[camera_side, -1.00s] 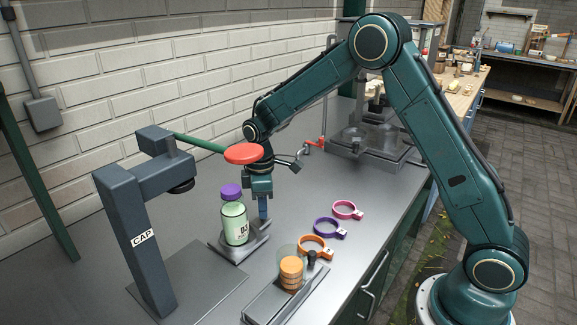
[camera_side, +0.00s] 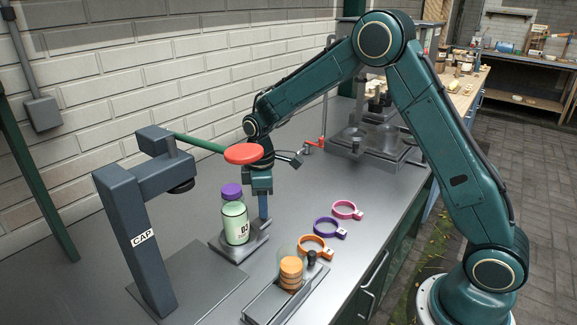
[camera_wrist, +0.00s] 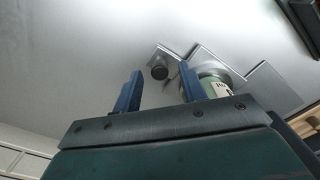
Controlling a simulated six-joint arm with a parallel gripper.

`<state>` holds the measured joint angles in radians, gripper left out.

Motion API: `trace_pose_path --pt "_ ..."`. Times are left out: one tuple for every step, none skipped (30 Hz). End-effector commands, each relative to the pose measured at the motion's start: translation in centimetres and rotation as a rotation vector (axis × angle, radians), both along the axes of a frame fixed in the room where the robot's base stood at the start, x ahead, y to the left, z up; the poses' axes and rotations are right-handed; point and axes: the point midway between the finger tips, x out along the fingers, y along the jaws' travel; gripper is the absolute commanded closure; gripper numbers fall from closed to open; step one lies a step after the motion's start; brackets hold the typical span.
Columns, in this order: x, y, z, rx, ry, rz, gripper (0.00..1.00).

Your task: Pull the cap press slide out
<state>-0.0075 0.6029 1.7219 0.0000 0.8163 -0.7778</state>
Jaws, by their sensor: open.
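The grey cap press (camera_side: 140,225), labelled CAP, stands at the left with a green lever ending in a red knob (camera_side: 243,153). Its slide (camera_side: 230,247) is a grey plate sticking out at the press's right, bearing a green bottle (camera_side: 235,220) with a purple cap. In the wrist view, the slide (camera_wrist: 203,56) has a dark round knob (camera_wrist: 159,72) at its corner. My gripper (camera_wrist: 160,92) is open, with the knob between and beyond its blue fingertips and the bottle (camera_wrist: 212,88) beside the right finger. In the side view my gripper (camera_side: 262,205) is behind the bottle, partly hidden.
A clear holder with orange caps (camera_side: 290,270) stands on a grey rail (camera_side: 285,298) at the front. Orange, purple (camera_side: 330,228) and pink (camera_side: 347,209) rings lie to the right. Bare steel counter lies between.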

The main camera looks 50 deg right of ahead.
Motion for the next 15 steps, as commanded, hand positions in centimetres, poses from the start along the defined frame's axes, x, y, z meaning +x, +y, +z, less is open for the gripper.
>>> trace_pose_path --pt "0.0 0.0 0.5 0.0 -0.001 0.0 0.58" --pt "0.0 0.0 0.8 0.0 -0.001 0.0 0.58" --pt "0.1 0.0 1.3 0.0 -0.003 0.0 0.58" --pt "0.1 0.0 1.7 0.0 -0.004 0.0 0.58" --pt "0.0 0.0 2.2 0.0 -0.004 0.0 0.58" --pt "0.1 0.0 2.7 0.0 -0.004 0.0 0.58" --pt "0.1 0.0 3.2 0.0 -0.004 0.0 0.58" --pt "0.1 0.0 3.7 0.0 -0.004 0.0 0.58" --pt "0.1 0.0 4.4 0.0 -0.004 0.0 0.58" --pt "0.0 0.0 4.9 0.0 -0.004 0.0 0.58" --pt "0.1 0.0 5.4 0.0 -0.006 0.0 0.58" --pt "0.1 0.0 6.2 0.0 -0.006 0.0 0.58" --pt "0.1 0.0 6.7 0.0 -0.006 0.0 0.58" --pt "0.1 0.0 7.2 0.0 -0.004 0.0 0.58" --pt "0.1 0.0 7.9 0.0 -0.006 0.0 0.58"
